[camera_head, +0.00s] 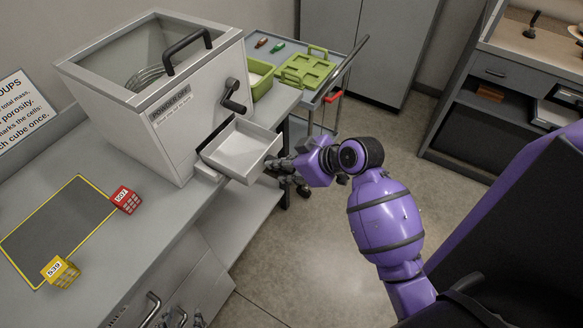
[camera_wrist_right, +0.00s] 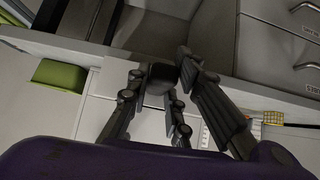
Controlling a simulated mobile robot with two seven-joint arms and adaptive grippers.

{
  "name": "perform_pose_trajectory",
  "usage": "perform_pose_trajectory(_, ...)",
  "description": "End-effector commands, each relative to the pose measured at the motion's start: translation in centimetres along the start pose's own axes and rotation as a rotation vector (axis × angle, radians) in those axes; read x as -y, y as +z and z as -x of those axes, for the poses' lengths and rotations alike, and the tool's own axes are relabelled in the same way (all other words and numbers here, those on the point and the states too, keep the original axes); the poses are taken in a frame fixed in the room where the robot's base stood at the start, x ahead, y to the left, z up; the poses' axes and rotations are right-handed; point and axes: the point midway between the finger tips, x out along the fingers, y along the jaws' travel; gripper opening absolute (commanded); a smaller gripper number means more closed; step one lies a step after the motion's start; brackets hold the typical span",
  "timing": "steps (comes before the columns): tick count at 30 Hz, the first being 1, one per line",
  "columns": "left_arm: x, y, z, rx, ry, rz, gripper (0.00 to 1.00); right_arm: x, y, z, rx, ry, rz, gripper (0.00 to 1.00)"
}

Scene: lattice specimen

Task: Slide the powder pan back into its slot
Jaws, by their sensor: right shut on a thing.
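The powder pan (camera_head: 242,150) is a shallow, light grey open tray that looks empty. In the head view it sticks well out of the front of the white machine labelled "POWDER OFF" (camera_head: 175,125), at the machine's lower right. My right gripper (camera_head: 279,165) is at the pan's outer front end, shut on its handle. In the wrist view the right gripper (camera_wrist_right: 163,82) has its dark fingers on both sides of a dark block, which appears to be the pan's handle. The slot itself is mostly hidden by the pan.
A crank (camera_head: 234,97) sits on the machine front above the pan. A red cube (camera_head: 126,200) and a yellow cube (camera_head: 60,272) stand by a dark mat (camera_head: 62,222) on the bench. A cart with a green tray (camera_head: 305,70) stands behind. The floor at right is clear.

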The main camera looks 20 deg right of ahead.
Motion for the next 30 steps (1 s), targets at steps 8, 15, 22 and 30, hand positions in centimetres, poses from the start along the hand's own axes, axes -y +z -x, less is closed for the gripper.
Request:
perform_pose_trajectory(8, 0.0, 0.1, 0.0, 0.001, 0.0, 0.001, 0.39, 0.0, -1.3, -1.6, -0.002, -0.001, 0.0, 0.0)
perform_pose_trajectory(15, -0.1, 0.1, 0.0, 0.001, 0.0, 0.002, 0.39, 0.1, -2.3, -2.9, -0.001, -0.001, 0.001, 0.0)
perform_pose_trajectory(22, -0.1, 0.1, 0.0, 0.001, 0.001, 0.003, 0.39, 0.0, -3.2, -4.2, -0.001, 0.0, 0.002, 0.0)
perform_pose_trajectory(30, -0.1, 0.1, 0.0, 0.002, 0.001, 0.003, 0.39, 0.0, -4.3, -5.7, -0.001, 0.0, 0.002, 0.0)
